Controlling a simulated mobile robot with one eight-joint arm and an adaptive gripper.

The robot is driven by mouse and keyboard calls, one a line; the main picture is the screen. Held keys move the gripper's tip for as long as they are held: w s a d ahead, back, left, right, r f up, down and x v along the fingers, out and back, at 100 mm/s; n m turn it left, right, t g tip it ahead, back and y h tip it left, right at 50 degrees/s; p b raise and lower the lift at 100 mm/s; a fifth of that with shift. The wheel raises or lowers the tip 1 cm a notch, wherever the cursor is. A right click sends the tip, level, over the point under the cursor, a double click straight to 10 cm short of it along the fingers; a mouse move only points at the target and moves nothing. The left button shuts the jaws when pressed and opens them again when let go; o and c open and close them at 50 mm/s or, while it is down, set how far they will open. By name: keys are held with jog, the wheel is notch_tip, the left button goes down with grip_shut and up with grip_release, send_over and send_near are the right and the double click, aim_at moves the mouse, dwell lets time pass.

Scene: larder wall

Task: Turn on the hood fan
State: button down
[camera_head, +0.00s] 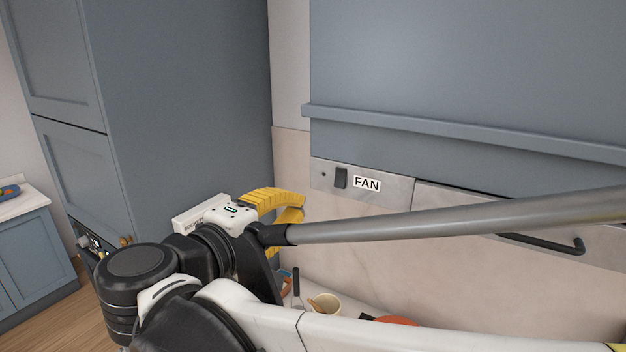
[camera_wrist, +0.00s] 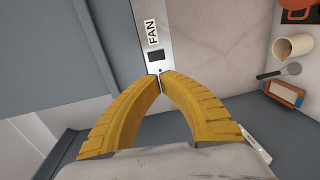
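The hood fan switch (camera_head: 341,178) is a small dark rocker on a pale metal panel (camera_head: 397,188) under the blue-grey hood (camera_head: 450,75). A white FAN label (camera_head: 367,184) sits just right of it. In the wrist view, the switch (camera_wrist: 155,56) and the FAN label (camera_wrist: 153,32) lie just beyond my fingertips. My gripper (camera_wrist: 160,76) has two yellow fingers whose tips meet, with nothing seen between them. In the head view, my gripper (camera_head: 303,212) is below and left of the switch, apart from it, and partly hidden by my arm.
A tall blue-grey cabinet (camera_head: 185,100) stands left of the hood. A dark bar handle (camera_head: 545,243) is at the right. On the counter below are a cream mug (camera_head: 326,303), a utensil (camera_head: 296,287) and an orange item (camera_head: 395,321). The pale wall below the panel is bare.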

aim_at(336, 182)
jog(key=p+x, duration=0.3)
jog(key=x, duration=1)
jog(key=shift+w, duration=0.35)
jog(key=shift+w+d+f, duration=0.1)
jog(key=shift+w+d, duration=0.1)
